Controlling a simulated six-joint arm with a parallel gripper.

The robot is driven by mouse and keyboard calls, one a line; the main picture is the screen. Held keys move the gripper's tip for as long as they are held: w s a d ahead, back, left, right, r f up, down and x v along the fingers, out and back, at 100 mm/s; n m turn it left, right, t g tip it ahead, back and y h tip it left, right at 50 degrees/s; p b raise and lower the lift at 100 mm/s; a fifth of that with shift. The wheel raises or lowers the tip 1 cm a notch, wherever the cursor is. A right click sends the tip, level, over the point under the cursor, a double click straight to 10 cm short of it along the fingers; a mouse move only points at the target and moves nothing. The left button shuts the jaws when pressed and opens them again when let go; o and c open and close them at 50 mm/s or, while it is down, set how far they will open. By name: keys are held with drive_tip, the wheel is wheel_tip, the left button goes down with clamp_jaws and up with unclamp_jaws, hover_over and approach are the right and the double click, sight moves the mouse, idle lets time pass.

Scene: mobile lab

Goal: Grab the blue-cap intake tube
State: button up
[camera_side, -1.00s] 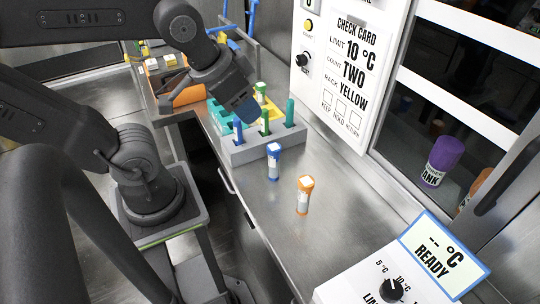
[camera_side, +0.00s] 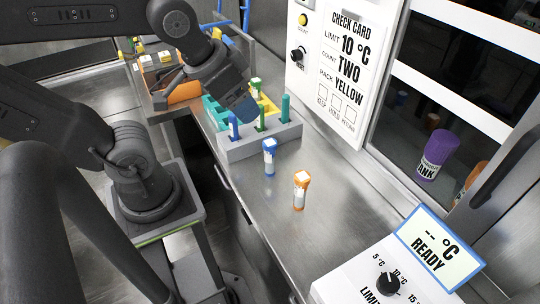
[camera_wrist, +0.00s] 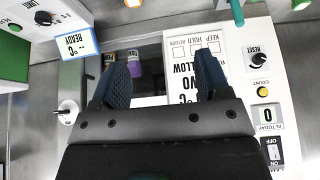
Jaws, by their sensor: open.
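The blue-cap tube (camera_side: 269,157) stands upright on the steel bench in the side view, in front of the grey rack. It has a pale label with a white patch on the cap. My gripper (camera_side: 243,108) is over the rack, behind and above the blue-cap tube and apart from it. In the wrist view my gripper (camera_wrist: 160,64) has its two dark fingers wide apart, with nothing between them. The blue-cap tube does not show in the wrist view.
An orange-cap tube (camera_side: 300,191) stands near the blue-cap one. The grey rack (camera_side: 236,151) holds blue and green upright pieces close to my gripper. A READY box (camera_side: 343,284) stands at front right. The check-card panel (camera_side: 330,70) rises behind.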

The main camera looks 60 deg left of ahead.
drive_tip(key=n+g, duration=0.6)
drive_tip(key=n, duration=1.4)
hover_over(270, 142)
wheel_tip(270, 142, down, 9)
drive_tip(key=f, duration=0.8)
drive_tip(key=shift+s+d+f, duration=0.1)
drive_tip(key=shift+s+f, duration=0.25)
drive_tip(key=shift+w+f, duration=0.15)
drive_tip(key=shift+f, duration=1.2)
drive_tip(key=shift+w+f, duration=0.15)
drive_tip(key=shift+f, duration=1.2)
drive_tip(key=c, duration=1)
